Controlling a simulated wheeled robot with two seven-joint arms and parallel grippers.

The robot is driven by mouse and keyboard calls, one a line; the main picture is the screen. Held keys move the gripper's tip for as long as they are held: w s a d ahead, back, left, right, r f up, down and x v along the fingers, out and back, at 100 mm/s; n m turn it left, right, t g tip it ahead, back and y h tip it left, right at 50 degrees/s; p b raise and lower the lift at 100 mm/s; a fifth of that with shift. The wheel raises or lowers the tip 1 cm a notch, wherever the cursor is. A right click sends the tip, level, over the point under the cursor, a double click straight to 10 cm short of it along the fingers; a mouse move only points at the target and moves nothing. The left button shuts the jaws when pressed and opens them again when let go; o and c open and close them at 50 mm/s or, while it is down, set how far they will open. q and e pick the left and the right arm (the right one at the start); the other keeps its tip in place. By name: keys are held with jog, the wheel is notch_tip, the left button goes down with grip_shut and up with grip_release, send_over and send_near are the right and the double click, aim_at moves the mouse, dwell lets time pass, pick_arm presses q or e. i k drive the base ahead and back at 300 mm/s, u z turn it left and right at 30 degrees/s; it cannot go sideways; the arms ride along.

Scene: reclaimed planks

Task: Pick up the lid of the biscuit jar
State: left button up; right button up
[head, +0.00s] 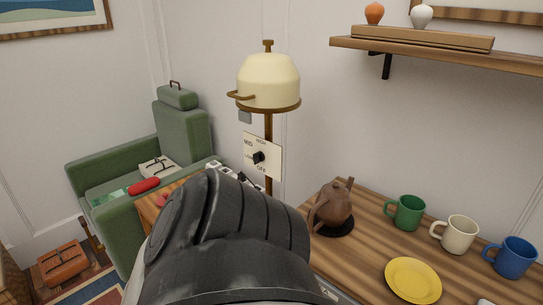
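I cannot make out a biscuit jar or its lid in the head view. A large dark grey link of my own arm fills the lower middle and hides much of the wooden table (345,257) behind it. Neither gripper can be made out. The closest vessel is a brown pot (334,207) with a handle, standing on a round black mat (337,229) just right of my arm.
A green mug (407,213), a cream mug (458,235), a blue mug (512,258) and a yellow plate (413,280) are on the table's right. A cream-shaded lamp (268,82) stands behind. A green armchair (183,134) is left; a wooden shelf (450,56) hangs above.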

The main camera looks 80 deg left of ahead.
aim_at(161, 199)
jog(key=z, duration=1.4)
jog(key=k, duration=2.85)
jog(key=u, duration=2.65)
jog(key=i, duration=0.5)
jog(key=u, duration=0.05)
